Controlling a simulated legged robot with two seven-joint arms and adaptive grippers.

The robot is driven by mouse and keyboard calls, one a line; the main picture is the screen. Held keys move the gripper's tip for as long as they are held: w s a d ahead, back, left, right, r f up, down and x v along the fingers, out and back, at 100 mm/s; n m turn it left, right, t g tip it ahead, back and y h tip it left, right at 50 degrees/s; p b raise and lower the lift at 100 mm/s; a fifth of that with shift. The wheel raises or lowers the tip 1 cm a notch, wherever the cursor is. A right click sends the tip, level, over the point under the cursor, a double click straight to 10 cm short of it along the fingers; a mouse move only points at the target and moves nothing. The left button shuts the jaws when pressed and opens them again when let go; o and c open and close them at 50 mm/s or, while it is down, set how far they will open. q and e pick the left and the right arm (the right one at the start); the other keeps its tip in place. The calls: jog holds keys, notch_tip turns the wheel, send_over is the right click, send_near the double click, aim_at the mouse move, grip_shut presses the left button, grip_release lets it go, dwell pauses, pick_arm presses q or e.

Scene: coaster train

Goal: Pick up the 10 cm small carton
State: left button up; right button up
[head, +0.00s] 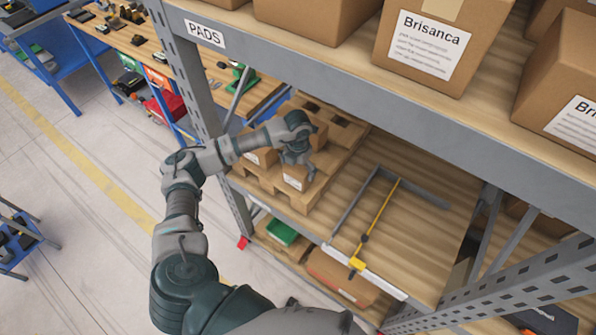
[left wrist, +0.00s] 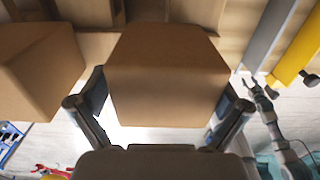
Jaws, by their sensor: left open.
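My left gripper (head: 299,164) reaches onto the middle shelf and points down over a small brown carton (head: 293,182) with a white label. In the left wrist view the gripper (left wrist: 162,112) is open, one finger on each side of the small carton (left wrist: 166,78). Whether the fingers touch its sides I cannot tell. Another small carton (head: 262,156) sits just left of it, and shows at the left of the wrist view (left wrist: 38,72). The cartons stand on a wooden pallet (head: 300,202). The arm partly hides them. My right gripper is not in view.
A grey frame with a yellow ruler (head: 376,225) lies right of the pallet on the shelf. Bare boards (head: 345,175) lie between. The upper shelf beam (head: 330,70) and large boxes (head: 425,45) are overhead. A grey upright (head: 190,80) stands left.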

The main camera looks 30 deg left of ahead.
pick_arm(q)
jog(key=shift+d, duration=0.15)
jog(key=shift+c, duration=0.8)
jog(key=shift+d+r, duration=0.1)
jog(key=c, duration=1.1)
